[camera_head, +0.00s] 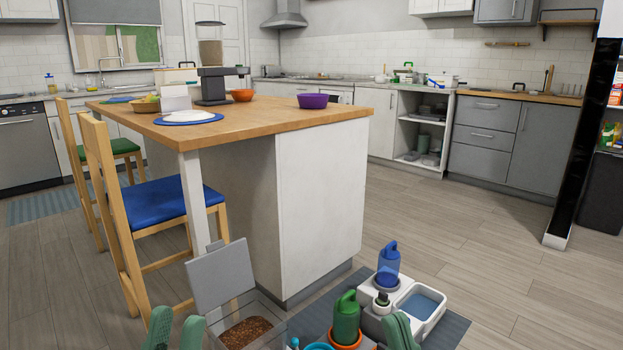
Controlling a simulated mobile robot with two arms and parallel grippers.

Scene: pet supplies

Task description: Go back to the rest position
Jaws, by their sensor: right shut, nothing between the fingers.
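My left gripper (176,328) shows at the bottom edge, left of the food bin. Its two green fingers stand apart with nothing visible between them, so it is open. My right gripper (398,331) shows at the bottom edge, right of the green watering can. Its green fingers are together and hold nothing. Both arms are mostly cut off below the picture. The clear food bin (270,338) holds brown kibble (245,331), and its grey lid (221,276) stands open behind it.
The wooden-topped island (320,200) and blue-seated chair (170,203) are beyond. Floor is clear to the right.

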